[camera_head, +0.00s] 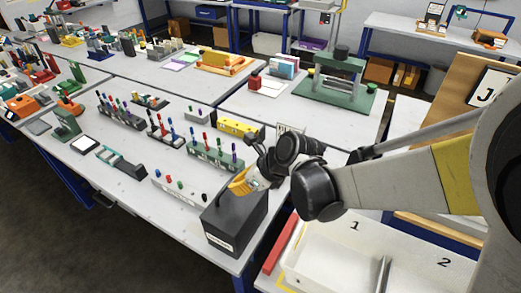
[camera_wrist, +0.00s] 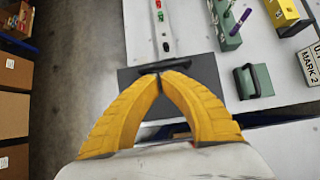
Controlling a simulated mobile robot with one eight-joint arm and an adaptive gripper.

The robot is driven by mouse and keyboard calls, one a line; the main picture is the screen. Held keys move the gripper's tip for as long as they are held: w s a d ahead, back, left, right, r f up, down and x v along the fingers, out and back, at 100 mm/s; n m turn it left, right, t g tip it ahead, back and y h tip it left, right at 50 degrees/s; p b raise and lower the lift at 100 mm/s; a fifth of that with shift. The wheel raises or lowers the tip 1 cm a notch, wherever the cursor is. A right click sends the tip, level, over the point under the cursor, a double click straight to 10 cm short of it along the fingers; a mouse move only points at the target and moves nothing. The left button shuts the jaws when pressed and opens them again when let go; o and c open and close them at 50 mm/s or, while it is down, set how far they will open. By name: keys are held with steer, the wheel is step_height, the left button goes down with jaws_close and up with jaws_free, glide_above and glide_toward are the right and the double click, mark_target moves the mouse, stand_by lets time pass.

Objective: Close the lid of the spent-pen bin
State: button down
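A dark grey box (camera_head: 228,228) with a white label on its front stands at the near corner of the white table; it looks like the spent-pen bin. The label is too small to read. The wrist view shows its dark top (camera_wrist: 207,72) below my fingers. A short black bar (camera_wrist: 163,66) lies at its far edge, beside my fingertips. My gripper (camera_head: 238,184) is over the box, its yellow fingers pointing down. In the wrist view my gripper (camera_wrist: 173,76) has its fingertips together. Contact with the bar and the exact lid angle cannot be told.
A white strip with coloured pens (camera_head: 180,190) and a green pen rack (camera_head: 215,155) stand behind the box. A yellow block (camera_head: 237,128) is farther back. A white tray (camera_head: 335,250) marked 1 and 2 lies right. Dark floor is open at left.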

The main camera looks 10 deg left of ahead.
mark_target(228, 198)
steer(key=shift+b+x, duration=0.6)
steer(key=shift+x, duration=1.65)
steer(key=shift+d, duration=0.1)
steer(key=shift+b+x, duration=0.7)
steer(key=shift+x, duration=0.25)
